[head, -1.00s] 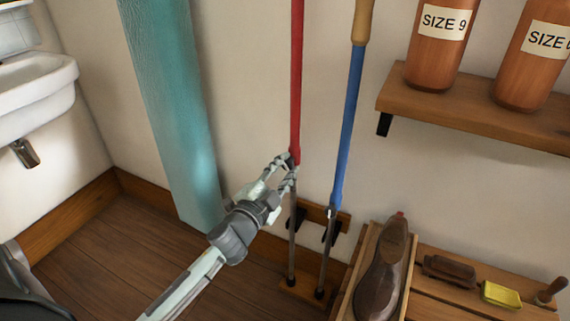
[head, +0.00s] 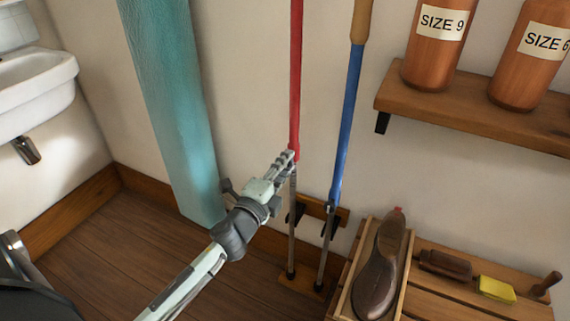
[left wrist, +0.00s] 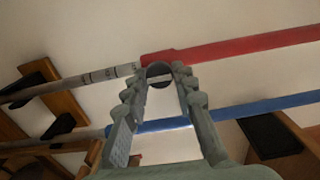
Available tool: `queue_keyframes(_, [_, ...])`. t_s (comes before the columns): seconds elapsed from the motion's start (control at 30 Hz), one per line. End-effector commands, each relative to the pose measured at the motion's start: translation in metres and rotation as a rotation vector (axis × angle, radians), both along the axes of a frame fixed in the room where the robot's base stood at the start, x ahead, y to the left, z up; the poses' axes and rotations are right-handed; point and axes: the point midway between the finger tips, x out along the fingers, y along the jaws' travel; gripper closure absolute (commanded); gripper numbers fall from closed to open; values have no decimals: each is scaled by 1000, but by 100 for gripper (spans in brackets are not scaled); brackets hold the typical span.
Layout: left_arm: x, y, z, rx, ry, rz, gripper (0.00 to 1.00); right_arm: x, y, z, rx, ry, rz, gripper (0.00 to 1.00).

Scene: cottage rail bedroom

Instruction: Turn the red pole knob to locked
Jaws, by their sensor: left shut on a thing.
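The red pole (head: 296,75) stands upright against the wall, with a thin grey lower tube (head: 291,225) below its red part. In the left wrist view the red part (left wrist: 235,48) runs off to the right and the grey tube (left wrist: 85,80), with dark marks, to the left. The round dark knob (left wrist: 160,70) sits where they meet, with a pale line across its face. My left gripper (head: 290,157) is shut on the knob, a fingertip on either side. The fingers hide the knob in the head view. My right gripper is not in view.
A blue pole (head: 348,125) stands close right of the red one, both in a wooden rack (head: 312,207). A teal post (head: 175,110) is at left. A shelf (head: 470,115) with bottles, a shoe (head: 383,265) and brushes are at right.

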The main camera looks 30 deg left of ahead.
Motion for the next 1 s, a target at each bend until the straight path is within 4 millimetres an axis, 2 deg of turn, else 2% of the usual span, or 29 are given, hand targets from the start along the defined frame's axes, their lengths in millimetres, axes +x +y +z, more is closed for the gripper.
queue_keyframes(0.43, [0,0,0,12,0,0,100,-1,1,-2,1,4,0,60])
queue_keyframes(0.47, [0,0,0,11,0,0,73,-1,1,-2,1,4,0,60])
queue_keyframes(0.6, [0,0,0,11,0,0,55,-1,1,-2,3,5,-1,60])
queue_keyframes(0.9, [0,0,0,9,1,0,53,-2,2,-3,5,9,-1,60])
queue_keyframes(1.0, [-6,-1,-1,7,1,-1,53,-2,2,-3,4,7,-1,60])
